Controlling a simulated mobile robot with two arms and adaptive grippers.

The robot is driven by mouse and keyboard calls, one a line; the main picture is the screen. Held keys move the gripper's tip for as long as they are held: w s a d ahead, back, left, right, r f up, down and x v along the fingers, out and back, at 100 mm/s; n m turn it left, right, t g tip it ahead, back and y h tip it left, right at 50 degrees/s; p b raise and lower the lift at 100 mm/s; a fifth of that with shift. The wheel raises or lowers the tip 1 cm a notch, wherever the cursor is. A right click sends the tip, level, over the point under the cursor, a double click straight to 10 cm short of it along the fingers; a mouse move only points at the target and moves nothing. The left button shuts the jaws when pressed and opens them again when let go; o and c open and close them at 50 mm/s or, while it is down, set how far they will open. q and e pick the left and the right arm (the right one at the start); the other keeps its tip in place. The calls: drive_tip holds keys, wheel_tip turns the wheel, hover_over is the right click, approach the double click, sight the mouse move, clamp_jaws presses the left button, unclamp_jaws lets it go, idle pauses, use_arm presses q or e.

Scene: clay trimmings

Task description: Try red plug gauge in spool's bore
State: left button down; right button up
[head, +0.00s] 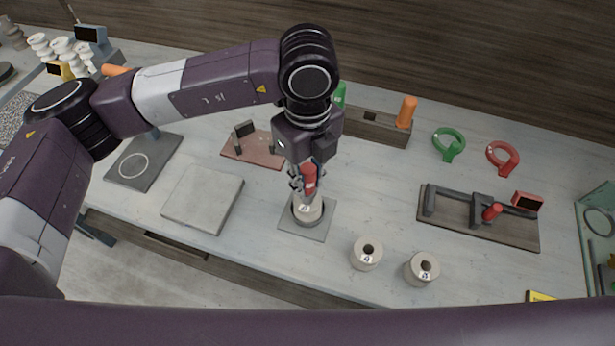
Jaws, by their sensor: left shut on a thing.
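My left gripper (305,184) points down, shut on the red plug gauge (310,175), near the middle of the bench. The gauge is upright, directly over a pale spool (307,211). That spool stands in a dark round seat on a grey square plate (288,227). The gripper hides the lower end of the gauge and the spool's bore, so I cannot tell whether the gauge is inside it. My right gripper is not in view.
Two pale spools, one (366,254) and another (421,269), stand right of the plate. A dark board (480,233) with a cradle and red-handled part lies farther right. A grey slab (202,199) lies left.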

sight(307, 167)
use_arm(q)
drive_tip(key=shift+s+f+b, duration=0.1)
drive_tip(key=shift+f+b, duration=0.1)
drive_tip(key=shift+b, duration=0.3)
drive_tip(key=shift+s+f, duration=0.1)
drive_tip(key=shift+f, duration=0.05)
idle(0.8)
drive_tip(key=shift+r, duration=0.2)
drive_tip(key=shift+w+r+p, duration=0.2)
drive_tip(key=shift+r+p, duration=0.25)
drive_tip(key=shift+r, duration=0.25)
drive_tip(key=shift+r+p, duration=0.7)
drive_tip(key=shift+r, duration=1.15)
